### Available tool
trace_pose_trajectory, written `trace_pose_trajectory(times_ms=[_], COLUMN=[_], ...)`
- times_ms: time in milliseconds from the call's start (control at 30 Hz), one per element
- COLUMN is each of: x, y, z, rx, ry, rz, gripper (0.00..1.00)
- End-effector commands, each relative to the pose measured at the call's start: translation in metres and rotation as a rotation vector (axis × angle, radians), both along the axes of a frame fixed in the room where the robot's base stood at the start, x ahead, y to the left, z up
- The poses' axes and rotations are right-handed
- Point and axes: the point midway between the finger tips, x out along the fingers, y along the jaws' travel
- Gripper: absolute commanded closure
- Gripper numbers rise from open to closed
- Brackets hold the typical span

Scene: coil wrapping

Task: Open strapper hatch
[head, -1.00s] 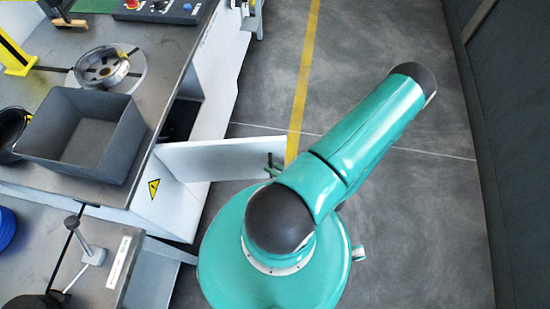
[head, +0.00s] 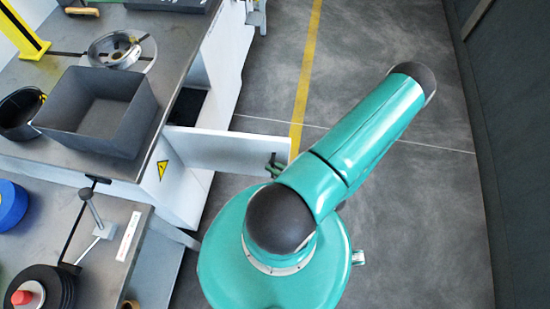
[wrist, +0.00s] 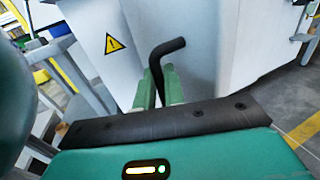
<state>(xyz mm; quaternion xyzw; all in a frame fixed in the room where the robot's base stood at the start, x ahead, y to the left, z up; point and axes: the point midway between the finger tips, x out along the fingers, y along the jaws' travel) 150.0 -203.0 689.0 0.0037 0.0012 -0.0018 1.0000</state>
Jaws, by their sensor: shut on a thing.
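The strapper hatch (head: 220,150) is a white panel that stands swung out from the side of the white cabinet, with a dark opening behind it. In the wrist view, the hatch (wrist: 205,60) carries a bent black handle (wrist: 168,46). My gripper (wrist: 159,80) has its green fingers shut on this handle, one on each side. In the head view, my gripper (head: 274,166) is small at the hatch's free outer end, partly hidden by my teal arm.
A grey bin (head: 100,110) and a metal ring (head: 118,50) stand on the worktop. A lower table (head: 110,225) with a clamp post lies at left. A yellow warning sign (head: 162,169) marks the cabinet. Grey floor (head: 400,200) is free at right, up to a dark wall.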

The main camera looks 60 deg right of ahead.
Motion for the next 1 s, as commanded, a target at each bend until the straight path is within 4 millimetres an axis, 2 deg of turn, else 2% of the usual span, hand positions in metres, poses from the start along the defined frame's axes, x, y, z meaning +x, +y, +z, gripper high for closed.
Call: trace_pose_trajectory(times_ms=[367,400,500,833,1000], x=[0.0,0.0,-0.001,-0.003,-0.021], y=[-0.002,-0.002,-0.001,0.001,0.0], z=[0.003,0.003,0.002,0.001,0.0], rx=[-0.002,-0.002,-0.002,-0.002,-0.002], ry=[-0.01,-0.01,-0.008,-0.003,-0.001], rz=[-0.003,-0.004,-0.004,-0.004,-0.006], gripper=[1.0,0.87,0.68,0.68,0.68])
